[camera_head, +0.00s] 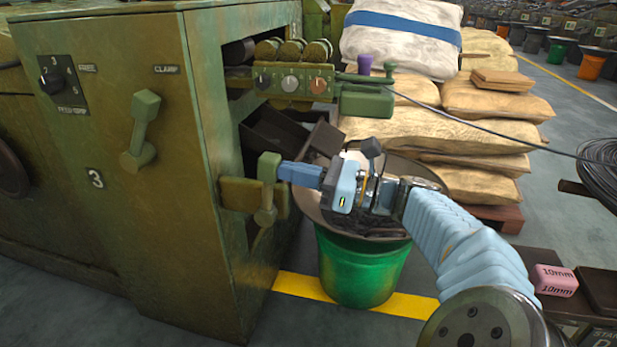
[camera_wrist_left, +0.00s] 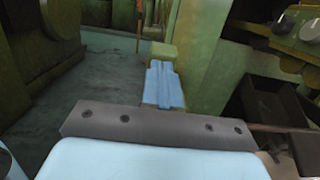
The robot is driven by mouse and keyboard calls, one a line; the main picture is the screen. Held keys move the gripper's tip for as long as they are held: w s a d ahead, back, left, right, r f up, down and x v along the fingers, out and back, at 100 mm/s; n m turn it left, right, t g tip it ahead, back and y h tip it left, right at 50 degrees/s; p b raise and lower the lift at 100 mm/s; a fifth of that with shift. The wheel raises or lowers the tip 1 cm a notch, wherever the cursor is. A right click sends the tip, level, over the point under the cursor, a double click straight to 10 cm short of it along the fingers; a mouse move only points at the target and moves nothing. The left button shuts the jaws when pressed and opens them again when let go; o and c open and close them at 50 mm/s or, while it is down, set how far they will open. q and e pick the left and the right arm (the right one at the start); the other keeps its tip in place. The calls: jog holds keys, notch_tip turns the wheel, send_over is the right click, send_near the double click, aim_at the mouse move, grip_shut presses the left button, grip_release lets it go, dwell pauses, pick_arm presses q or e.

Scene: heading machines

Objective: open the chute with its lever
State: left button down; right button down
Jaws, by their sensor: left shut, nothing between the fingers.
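A green lever (camera_head: 268,168) with a block-shaped handle stands upright on an olive bracket (camera_head: 238,195) at the machine's side. My left gripper (camera_head: 284,173) is shut, its blue fingertips at the right side of the handle. In the left wrist view the shut fingers (camera_wrist_left: 162,82) point at the green handle (camera_wrist_left: 162,52) just beyond their tips; whether they touch it I cannot tell. A dark metal trough, seemingly the chute (camera_head: 272,135), shows behind and above my gripper; it is at the right in the wrist view (camera_wrist_left: 268,110). My right gripper is out of view.
A second green lever (camera_head: 142,130) is on the machine's front face by the CLAMP label. A green bucket (camera_head: 360,270) with a wide pan stands under my gripper. Knobs (camera_head: 290,84) are above; stacked sacks (camera_head: 480,150) are behind. A pink block (camera_head: 555,280) is at right.

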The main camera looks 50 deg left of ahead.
pick_arm(q)
jog(key=shift+s+a+r+t+h+p, duration=0.4)
jog(key=shift+s+a+r+h+p, duration=0.1)
jog(key=shift+a+h, duration=0.35)
pick_arm(e)
jog(key=shift+r, duration=0.65)
